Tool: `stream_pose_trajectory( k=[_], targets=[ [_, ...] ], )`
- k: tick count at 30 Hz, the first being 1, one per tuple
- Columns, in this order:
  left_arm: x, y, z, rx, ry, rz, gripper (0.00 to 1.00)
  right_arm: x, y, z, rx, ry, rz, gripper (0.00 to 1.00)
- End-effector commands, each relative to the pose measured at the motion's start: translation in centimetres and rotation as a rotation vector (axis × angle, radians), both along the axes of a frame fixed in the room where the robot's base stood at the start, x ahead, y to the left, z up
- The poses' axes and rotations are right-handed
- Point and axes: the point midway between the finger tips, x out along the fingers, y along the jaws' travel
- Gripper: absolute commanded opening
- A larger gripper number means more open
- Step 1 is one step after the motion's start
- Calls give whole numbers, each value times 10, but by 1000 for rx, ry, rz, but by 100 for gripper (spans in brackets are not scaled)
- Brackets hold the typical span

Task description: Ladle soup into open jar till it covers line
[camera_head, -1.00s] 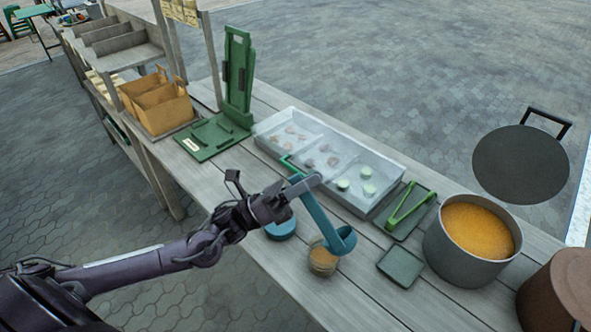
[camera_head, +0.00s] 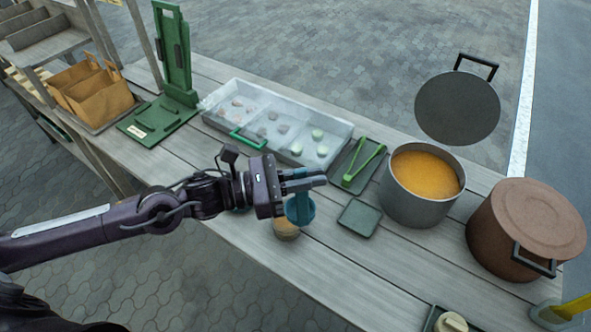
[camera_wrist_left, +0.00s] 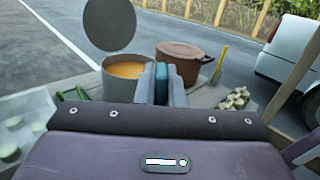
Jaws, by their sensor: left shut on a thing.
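My left gripper (camera_head: 308,182) is shut on the teal ladle (camera_head: 300,211), whose handle also shows between the fingers in the left wrist view (camera_wrist_left: 161,82). The ladle hangs at the open jar (camera_head: 286,230) and partly covers it. The jar looks brownish inside; its level and line are too small to tell. Whether the ladle touches the jar, and what its bowl holds, I cannot tell. The grey pot (camera_head: 420,208) of orange soup (camera_head: 427,175) stands open to the right, and it also shows in the left wrist view (camera_wrist_left: 122,84). My right gripper is out of view.
The pot's round lid (camera_head: 458,108) stands raised behind it. A brown lidded pot (camera_head: 515,235) is farther right. Green tongs (camera_head: 362,165) and a green square mat (camera_head: 359,218) lie between jar and pot. A clear-lidded tray (camera_head: 270,130) lies behind. The front planks are mostly bare.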

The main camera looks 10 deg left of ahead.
Motion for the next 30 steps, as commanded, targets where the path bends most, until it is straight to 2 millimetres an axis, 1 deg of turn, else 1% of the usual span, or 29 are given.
stream_pose_trajectory(
  k=[1, 6, 18, 23, 30],
  targets=[
    [0, -3, -1, 17, -8, 0, 0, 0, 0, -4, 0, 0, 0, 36],
    [-2, -9, -3, 56, -19, 0, 0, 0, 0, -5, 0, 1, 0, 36],
    [-2, -9, -1, 62, -20, 1, 0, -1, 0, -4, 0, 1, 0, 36],
    [-2, -9, 10, 62, -21, 1, 0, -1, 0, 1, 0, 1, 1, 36],
    [-2, -9, 34, 62, -21, 0, 0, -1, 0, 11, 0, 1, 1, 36]
  ],
)
